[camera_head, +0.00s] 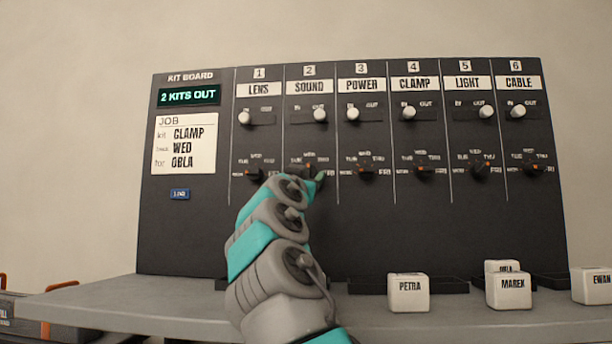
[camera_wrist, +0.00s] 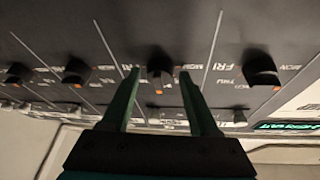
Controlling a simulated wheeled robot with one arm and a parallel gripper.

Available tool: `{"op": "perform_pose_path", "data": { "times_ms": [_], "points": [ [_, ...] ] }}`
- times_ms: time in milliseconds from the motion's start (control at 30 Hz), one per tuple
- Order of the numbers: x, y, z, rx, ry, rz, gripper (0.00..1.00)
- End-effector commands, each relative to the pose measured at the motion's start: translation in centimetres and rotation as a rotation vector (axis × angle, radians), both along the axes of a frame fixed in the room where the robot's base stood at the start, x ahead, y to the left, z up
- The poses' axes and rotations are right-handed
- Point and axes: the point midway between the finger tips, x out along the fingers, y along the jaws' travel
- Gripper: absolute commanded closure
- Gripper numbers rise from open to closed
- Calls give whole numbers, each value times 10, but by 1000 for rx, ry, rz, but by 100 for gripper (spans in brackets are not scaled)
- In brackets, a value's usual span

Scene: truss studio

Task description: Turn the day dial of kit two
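The day dial of kit two (camera_head: 309,168), under the "SOUND" label, is a dark knob with an orange mark. In the wrist view this dial (camera_wrist: 160,66) sits between my fingers, its orange mark toward the bottom of that inverted picture, which is up toward WED on the board. My gripper (camera_wrist: 161,75) is open around the dial, with a narrow gap seen on each side. In the head view my gripper (camera_head: 317,178) reaches the board at column 2, and my arm hides part of the lower board.
Neighbouring dials of kit one (camera_head: 254,174) and kit three (camera_head: 363,170) stand close on either side. White slide knobs (camera_head: 320,115) sit above. A shelf (camera_head: 150,298) runs below, with name blocks such as PETRA (camera_head: 408,293) and MAREK (camera_head: 509,292) at right.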

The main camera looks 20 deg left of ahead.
Motion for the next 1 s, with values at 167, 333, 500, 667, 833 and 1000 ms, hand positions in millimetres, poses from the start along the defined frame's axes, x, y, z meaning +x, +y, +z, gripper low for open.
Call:
{"op": "perform_pose_path", "data": {
  "times_ms": [167, 333, 500, 667, 833, 1000],
  "points": [
    [0, 0, 0, 0, 0, 0, 60],
    [0, 0, 0, 0, 0, 0, 79],
    [0, 0, 0, 0, 0, 0, 98],
    [0, 0, 0, 0, 0, 0, 100],
    [0, -1, 1, -10, -4, -1, 100],
    [0, -3, 1, -53, -15, -2, 100]
  ]
}}
